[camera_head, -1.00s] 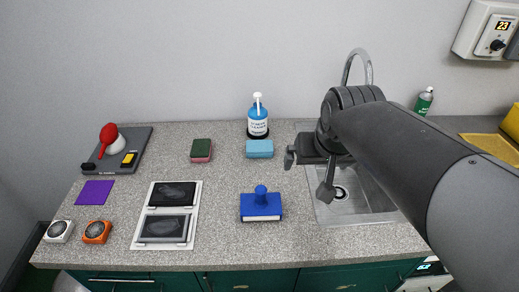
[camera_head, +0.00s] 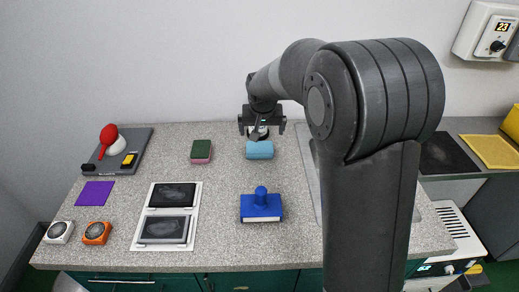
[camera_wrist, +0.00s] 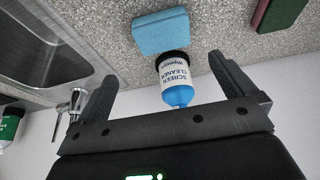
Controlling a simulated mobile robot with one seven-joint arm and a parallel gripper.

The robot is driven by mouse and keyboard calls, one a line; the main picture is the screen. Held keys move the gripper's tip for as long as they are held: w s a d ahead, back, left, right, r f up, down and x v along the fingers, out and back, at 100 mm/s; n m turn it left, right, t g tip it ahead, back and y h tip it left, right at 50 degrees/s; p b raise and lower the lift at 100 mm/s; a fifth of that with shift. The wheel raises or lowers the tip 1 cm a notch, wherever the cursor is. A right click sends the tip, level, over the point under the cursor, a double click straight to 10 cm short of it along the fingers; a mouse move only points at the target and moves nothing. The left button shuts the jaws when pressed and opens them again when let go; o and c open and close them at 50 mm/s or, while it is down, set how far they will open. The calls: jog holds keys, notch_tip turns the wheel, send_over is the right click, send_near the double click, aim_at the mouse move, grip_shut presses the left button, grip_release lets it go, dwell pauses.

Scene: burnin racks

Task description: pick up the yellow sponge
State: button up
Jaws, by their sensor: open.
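No plainly yellow sponge can be made out. A light-blue sponge-like block (camera_head: 260,150) lies on the counter, and it also shows in the wrist view (camera_wrist: 160,32). A dark green and pink sponge (camera_head: 201,151) lies to its left. A small yellow block (camera_head: 129,160) sits on the grey board at far left; I cannot tell whether it is a sponge. My gripper (camera_head: 262,129) is open and empty, above the back of the counter. In the wrist view, the blue screen-cleaner bottle (camera_wrist: 175,78) appears between its fingers (camera_wrist: 163,68); the head view largely hides the bottle.
The grey board (camera_head: 138,143) also bears a red-and-white object (camera_head: 112,138). A blue handled block (camera_head: 261,206), a white-framed dark panel pair (camera_head: 147,215), a purple cloth (camera_head: 95,192) and two dials stand nearer. The sink (camera_wrist: 35,55) is partly behind my arm. A yellow tray (camera_head: 491,151) is at right.

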jog(key=x, duration=1.1)
jog(key=shift+a, duration=0.25)
jog(key=c, duration=0.9)
jog(key=shift+o, duration=0.2)
jog(key=shift+r, duration=0.1)
jog(key=shift+r, duration=0.3)
jog(key=shift+s+r, duration=0.25)
jog(key=s, duration=0.7)
jog(key=shift+s+a, duration=0.1)
jog(key=shift+s, duration=0.2)
send_near(260, 146)
jog(key=s+v, duration=0.1)
jog(key=v, duration=0.7)
jog(key=shift+s+a, duration=0.15)
jog(key=shift+s, duration=0.3)
